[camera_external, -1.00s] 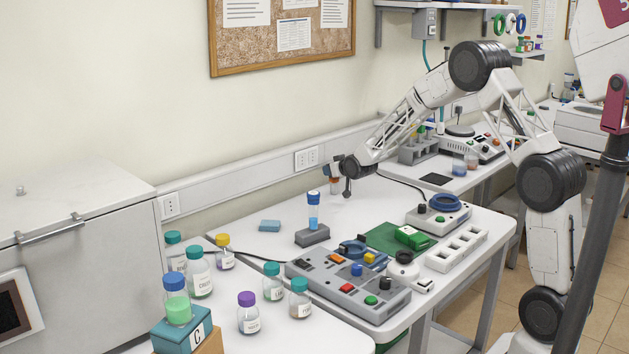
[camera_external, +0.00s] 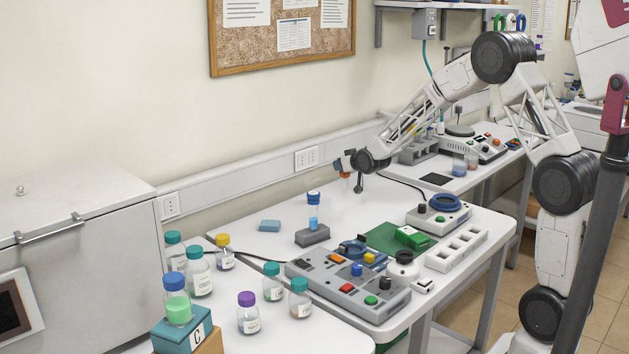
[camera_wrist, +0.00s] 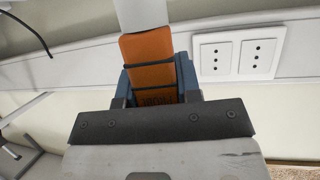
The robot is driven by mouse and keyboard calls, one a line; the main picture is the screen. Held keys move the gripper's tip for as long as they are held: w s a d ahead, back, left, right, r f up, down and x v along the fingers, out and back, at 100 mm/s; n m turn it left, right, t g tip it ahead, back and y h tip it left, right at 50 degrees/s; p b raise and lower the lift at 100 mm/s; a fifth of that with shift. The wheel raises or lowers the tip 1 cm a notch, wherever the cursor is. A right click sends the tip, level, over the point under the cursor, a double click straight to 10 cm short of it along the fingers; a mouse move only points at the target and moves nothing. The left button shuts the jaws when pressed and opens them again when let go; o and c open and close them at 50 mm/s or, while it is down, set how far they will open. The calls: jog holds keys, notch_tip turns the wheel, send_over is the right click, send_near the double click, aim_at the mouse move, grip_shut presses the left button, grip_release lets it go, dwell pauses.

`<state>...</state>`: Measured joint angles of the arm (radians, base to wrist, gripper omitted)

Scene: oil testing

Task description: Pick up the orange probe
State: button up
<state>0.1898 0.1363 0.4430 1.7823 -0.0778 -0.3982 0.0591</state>
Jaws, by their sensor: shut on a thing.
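My gripper (camera_external: 347,171) is above the back of the table, left of the charger-like device with the blue ring. The orange probe (camera_wrist: 148,62) fills the space between the jaws in the wrist view, with dark bands across it and a pale part at its upper end. My gripper is shut on the probe. In the external view only a small bit of orange (camera_external: 345,175) shows under the jaws, clear of the table. A dark knob-ended part hangs beside it.
A blue-capped vial (camera_external: 313,210) stands in a grey block in front. The table's back strip is mostly clear.

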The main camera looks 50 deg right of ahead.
jog(key=s+a+r, duration=0.1)
jog(key=s, duration=0.8)
jog(key=shift+s+a, duration=0.2)
jog(key=shift+a, duration=0.15)
jog(key=shift+s, duration=0.1)
dwell(0.3)
